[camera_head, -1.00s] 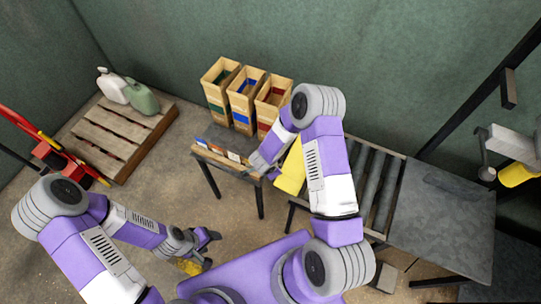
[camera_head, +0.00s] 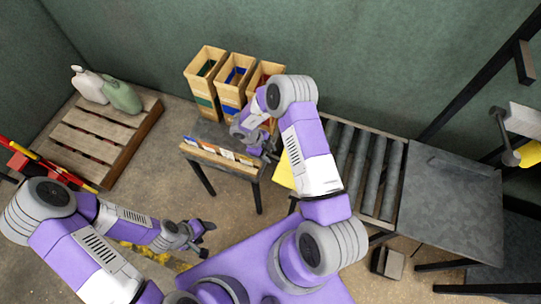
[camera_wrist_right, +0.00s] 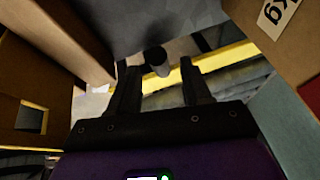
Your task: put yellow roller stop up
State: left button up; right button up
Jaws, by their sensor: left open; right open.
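A yellow plate (camera_head: 285,172), which looks like the roller stop, sits at the left end of the roller conveyor (camera_head: 360,165), partly hidden behind my right arm. In the right wrist view a yellow bar (camera_wrist_right: 225,60) runs behind the fingers. My right gripper (camera_head: 263,150) is open beside the slotted table, left of and above the yellow plate. In the right wrist view my right gripper (camera_wrist_right: 160,85) has a dark cylinder (camera_wrist_right: 157,61) between or just beyond its fingers; contact cannot be told. My left gripper (camera_head: 206,238) is open and empty low over the floor.
A small table (camera_head: 215,160) holding cards stands left of the conveyor. Three wooden bins (camera_head: 205,80) stand behind it. A pallet (camera_head: 100,140) with two jugs is at left. A grey table (camera_head: 450,205) adjoins the conveyor at right. A yellow-ended fixture (camera_head: 528,154) hangs at far right.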

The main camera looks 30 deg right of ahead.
jog(key=shift+x, duration=1.1)
jog(key=shift+c, duration=0.2)
grip_shut()
